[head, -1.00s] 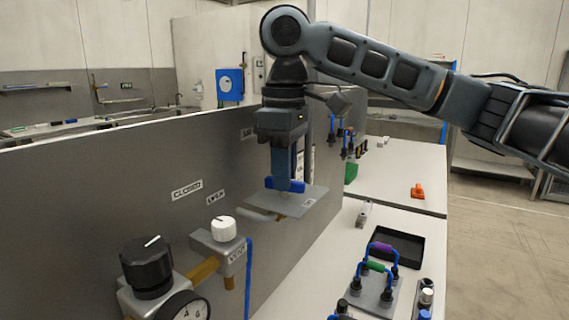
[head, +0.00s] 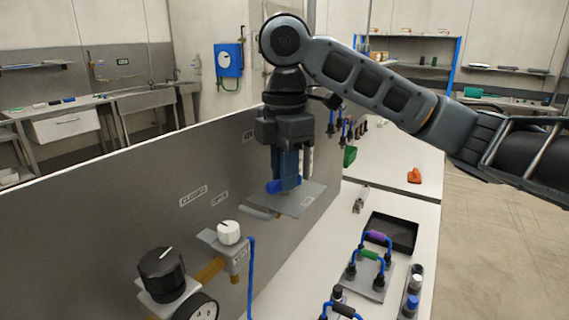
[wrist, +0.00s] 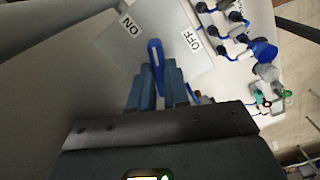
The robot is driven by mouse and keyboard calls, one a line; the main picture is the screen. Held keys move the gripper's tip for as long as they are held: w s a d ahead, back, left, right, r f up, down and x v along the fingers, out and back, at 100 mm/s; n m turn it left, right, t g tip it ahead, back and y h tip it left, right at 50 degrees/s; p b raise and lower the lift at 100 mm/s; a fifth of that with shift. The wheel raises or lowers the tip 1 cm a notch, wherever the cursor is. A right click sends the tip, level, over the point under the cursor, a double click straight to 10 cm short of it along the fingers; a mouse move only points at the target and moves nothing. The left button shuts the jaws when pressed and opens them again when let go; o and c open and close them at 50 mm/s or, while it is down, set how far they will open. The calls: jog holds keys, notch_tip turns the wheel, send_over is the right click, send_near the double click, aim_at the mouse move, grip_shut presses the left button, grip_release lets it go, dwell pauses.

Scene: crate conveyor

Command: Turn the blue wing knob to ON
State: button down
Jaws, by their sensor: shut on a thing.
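The blue wing knob (head: 273,187) stands on a grey plate (head: 300,207) fixed at the grey panel. In the wrist view the knob (wrist: 154,52) is a long blue bar whose far end points between the ON label (wrist: 130,26) on the left and the OFF label (wrist: 192,40) on the right. My gripper (head: 283,186) points straight down over the plate, shut on the knob. In the wrist view its two fingers (wrist: 158,82) lie on either side of the bar. The knob's near part is hidden between the fingers.
The grey panel (head: 150,200) runs close on the left. A black knob (head: 162,275), a gauge (head: 198,308) and a white knob (head: 228,232) stand nearer. On the white bench at right are a black tray (head: 390,234) and several blue handles.

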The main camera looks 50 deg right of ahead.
jog(key=shift+r+n+p, duration=0.1)
jog(key=shift+n+p, duration=0.25)
jog(key=shift+n, duration=1.35)
jog(key=c, duration=1.1)
grip_release()
notch_tip(320, 180, up, 8)
jog(key=shift+f+b, duration=0.15)
jog(key=shift+b, duration=0.2)
jog(key=shift+s, duration=0.1)
